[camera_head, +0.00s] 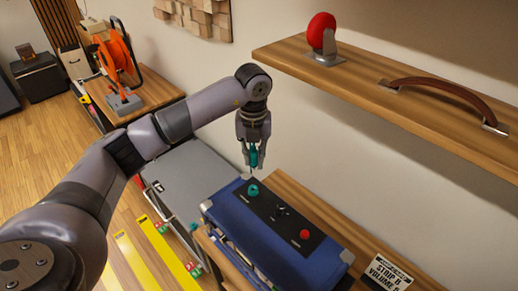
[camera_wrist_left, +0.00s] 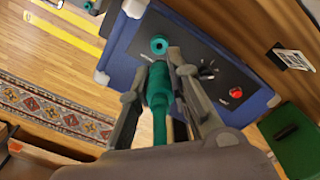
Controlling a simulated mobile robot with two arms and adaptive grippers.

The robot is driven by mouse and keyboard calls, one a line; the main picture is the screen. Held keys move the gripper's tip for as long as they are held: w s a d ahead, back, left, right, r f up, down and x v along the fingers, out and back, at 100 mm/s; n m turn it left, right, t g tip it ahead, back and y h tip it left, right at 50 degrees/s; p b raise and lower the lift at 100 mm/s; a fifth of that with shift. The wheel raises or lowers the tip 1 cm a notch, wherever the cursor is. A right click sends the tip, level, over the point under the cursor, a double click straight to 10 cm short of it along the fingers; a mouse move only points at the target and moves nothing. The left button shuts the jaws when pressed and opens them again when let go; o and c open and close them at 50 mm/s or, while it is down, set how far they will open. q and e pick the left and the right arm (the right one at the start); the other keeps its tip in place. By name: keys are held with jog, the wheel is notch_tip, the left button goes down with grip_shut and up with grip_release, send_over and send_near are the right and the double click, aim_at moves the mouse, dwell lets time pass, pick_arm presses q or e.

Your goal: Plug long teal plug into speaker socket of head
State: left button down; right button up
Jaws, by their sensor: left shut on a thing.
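My left gripper (camera_head: 254,152) is shut on the long teal plug (camera_head: 254,157) and holds it upright in the air above the back left corner of the blue amp head (camera_head: 250,236). In the left wrist view the teal plug (camera_wrist_left: 159,100) lies between the fingers. The head has a black top panel (camera_head: 277,219) with a teal ringed socket (camera_head: 253,190), a dark knob and a red knob (camera_head: 304,234). In the left wrist view the teal socket (camera_wrist_left: 159,45) shows just beyond the plug, apart from it. My right gripper is not in view.
A wooden shelf (camera_head: 360,85) with a red knob-like item (camera_head: 321,32) and a brown handle (camera_head: 445,88) juts out at the upper right. A grey case (camera_head: 195,180) stands left of the head. A sign (camera_head: 388,275) is at the lower right.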

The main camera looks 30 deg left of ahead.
pick_arm(q)
jog(key=shift+s+f+b, duration=0.7)
jog(key=shift+f+b, duration=0.1)
jog(key=shift+f, duration=0.25)
jog(key=f+b, duration=0.2)
jog(key=f, duration=0.2)
jog(key=shift+w+f+b, duration=0.2)
jog(key=shift+b, duration=0.1)
jog(key=shift+f, duration=0.4)
jog(key=shift+r, duration=0.25)
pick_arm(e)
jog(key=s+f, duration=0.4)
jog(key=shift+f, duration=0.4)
pick_arm(q)
jog(key=shift+f, duration=0.1)
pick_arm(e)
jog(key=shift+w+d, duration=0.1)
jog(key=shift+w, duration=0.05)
pick_arm(q)
jog(key=shift+f+b, duration=0.15)
jog(key=shift+b, duration=0.25)
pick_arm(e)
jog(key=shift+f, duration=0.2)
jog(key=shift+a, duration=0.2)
pick_arm(q)
jog(key=shift+f+b, duration=0.8)
jog(key=shift+f, duration=0.2)
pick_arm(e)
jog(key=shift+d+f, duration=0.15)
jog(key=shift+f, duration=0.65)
